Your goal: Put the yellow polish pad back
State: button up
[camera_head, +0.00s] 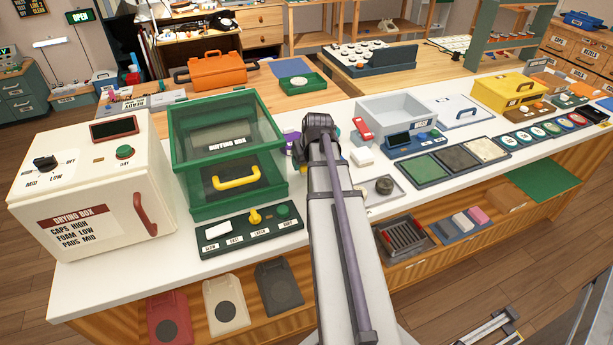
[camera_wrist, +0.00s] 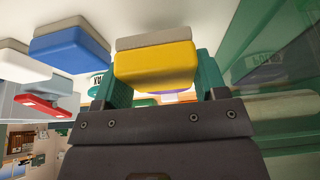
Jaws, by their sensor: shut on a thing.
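In the wrist view, the yellow polish pad (camera_wrist: 155,66), a block with a grey-tan layer along one face, sits between the green fingers of my gripper (camera_wrist: 162,82). The gripper is shut on it. To its left in that view are a blue pad (camera_wrist: 68,52) and a white pad (camera_wrist: 20,68), each with a similar grey-tan layer. They are close to the held pad but apart from it.
The green buffing box (camera_head: 225,155) stands left of my arm, its glassy wall close on the right in the wrist view (camera_wrist: 285,75). A control panel (camera_head: 250,230) lies before it.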

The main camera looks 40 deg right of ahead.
aim_at(307, 169)
notch_tip(307, 169, down, 4)
jog(key=b, duration=0.3)
jog(key=shift+r, duration=0.4)
jog(key=shift+f, duration=0.25)
jog(key=o, duration=0.8)
jog(key=shift+o, duration=0.2)
jog(key=p+v, duration=1.1)
jog(key=v, duration=0.1)
jog(key=shift+r+p, duration=0.25)
jog(key=shift+p, duration=0.05)
